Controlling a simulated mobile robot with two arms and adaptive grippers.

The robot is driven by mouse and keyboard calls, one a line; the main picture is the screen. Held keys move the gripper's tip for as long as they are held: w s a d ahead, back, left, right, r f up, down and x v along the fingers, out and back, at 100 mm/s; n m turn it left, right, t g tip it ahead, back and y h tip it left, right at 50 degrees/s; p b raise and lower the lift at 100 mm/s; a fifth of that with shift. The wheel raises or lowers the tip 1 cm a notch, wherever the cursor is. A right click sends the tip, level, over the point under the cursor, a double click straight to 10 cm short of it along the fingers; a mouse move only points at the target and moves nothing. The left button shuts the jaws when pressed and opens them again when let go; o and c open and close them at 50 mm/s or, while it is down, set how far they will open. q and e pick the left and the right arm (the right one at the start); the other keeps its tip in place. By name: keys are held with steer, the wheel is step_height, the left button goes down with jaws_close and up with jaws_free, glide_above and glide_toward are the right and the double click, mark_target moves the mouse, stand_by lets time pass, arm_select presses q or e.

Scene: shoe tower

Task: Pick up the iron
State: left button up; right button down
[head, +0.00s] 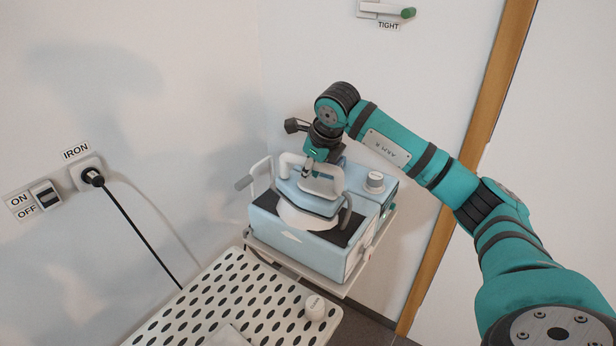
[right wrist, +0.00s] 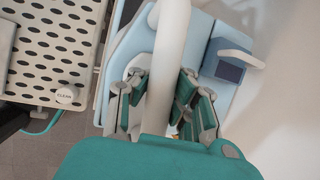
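The iron (head: 309,197), light blue with a white handle, sits on its light blue steam station in the middle of the head view. My right gripper (head: 322,182) reaches down over the iron's handle from above. In the right wrist view the white handle (right wrist: 168,55) passes between the two fingers of my right gripper (right wrist: 163,92). The fingers are close on either side of it. I cannot tell whether they press on it. My left gripper is not in view.
The perforated ironing board (head: 205,290) is at the front left, with a round white "CLEAN" knob (head: 315,308) on it. The station has a grey-topped dial (head: 375,181). A black plug (head: 93,177) with a cord and an ON/OFF switch (head: 46,195) are on the left wall.

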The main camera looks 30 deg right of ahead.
steer(key=s+a+r+b, duration=0.1)
steer(key=s+b, duration=0.3)
steer(key=s, duration=1)
steer(key=shift+s+a+r+b, duration=0.15)
steer(key=shift+s+r+b, duration=0.15)
steer(key=shift+s+b, duration=0.1)
